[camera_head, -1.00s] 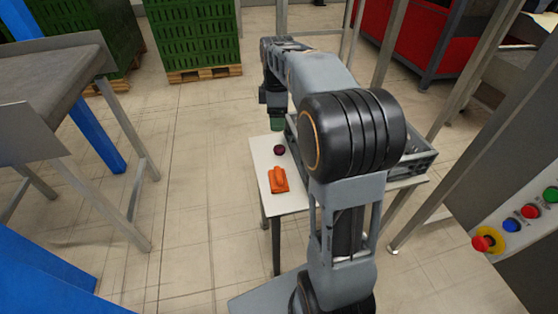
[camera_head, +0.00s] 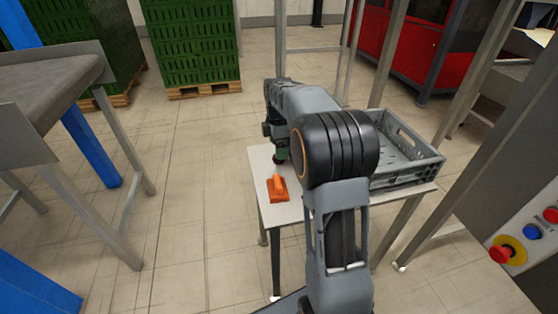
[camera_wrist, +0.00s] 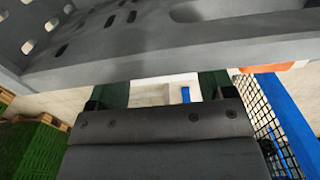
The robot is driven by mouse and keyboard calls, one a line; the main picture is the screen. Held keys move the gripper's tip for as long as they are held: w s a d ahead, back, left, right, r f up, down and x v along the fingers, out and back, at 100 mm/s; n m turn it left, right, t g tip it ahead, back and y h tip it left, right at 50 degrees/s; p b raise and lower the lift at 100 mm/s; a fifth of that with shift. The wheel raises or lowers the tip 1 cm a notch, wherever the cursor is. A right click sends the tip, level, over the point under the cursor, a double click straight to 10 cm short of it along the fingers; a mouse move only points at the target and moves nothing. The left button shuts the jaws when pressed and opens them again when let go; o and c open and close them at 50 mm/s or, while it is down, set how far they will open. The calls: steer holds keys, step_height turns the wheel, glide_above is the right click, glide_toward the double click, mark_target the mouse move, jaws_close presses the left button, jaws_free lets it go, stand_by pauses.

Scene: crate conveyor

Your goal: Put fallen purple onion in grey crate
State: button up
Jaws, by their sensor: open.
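The grey crate (camera_head: 412,170) stands on the right part of a small white table (camera_head: 262,185), and its wall (camera_wrist: 150,50) fills the top of the wrist view. My gripper (camera_head: 280,155) is low over the table's left part, just left of the crate and behind an orange tool. In the wrist view my gripper (camera_wrist: 165,90) is open, with its green fingers apart and nothing seen between them. The purple onion cannot be made out clearly now; my gripper and arm cover the place where it lay, and it does not show in the wrist view.
An orange hand tool (camera_head: 278,188) lies on the table near its front left. A conveyor (camera_head: 50,85) stands at the left, green crates on pallets (camera_head: 190,45) behind. A button panel (camera_head: 525,235) and metal posts are at the right. The floor left of the table is clear.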

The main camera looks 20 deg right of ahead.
step_height(320, 180, down, 5)
steer(key=b, duration=0.2)
steer(key=shift+b, duration=0.35)
steer(key=shift+r, duration=0.1)
steer(key=c, duration=1.1)
steer(key=shift+o, duration=0.2)
